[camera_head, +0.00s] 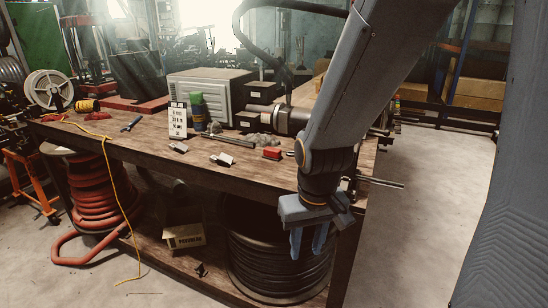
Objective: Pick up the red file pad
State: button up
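A small red block with a dark underside, which looks like the red file pad (272,153), lies on the wooden workbench (233,176) near its right part. My gripper (308,248) hangs in front of the bench's front edge, below the bench top, to the right of the pad and lower in the picture. Its two blue fingers point down and stand apart with nothing between them. The gripper is clear of the pad. My arm comes down from the upper right and hides part of the bench's right end.
Near the pad lie a grey clump (259,140), a long dark tool (228,140) and small metal pieces (222,159). Under the bench are a black hose coil (278,268) and a cardboard box (184,236). The floor at right is open.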

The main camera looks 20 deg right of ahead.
aim_at(272, 153)
jog(key=z, duration=0.55)
jog(key=k, duration=1.2)
jog(key=u, duration=0.1)
jog(key=i, duration=0.45)
jog(key=u, duration=1)
jog(key=i, duration=1.25)
jog(key=z, duration=0.7)
jog(key=i, duration=0.55)
jog(key=z, duration=0.55)
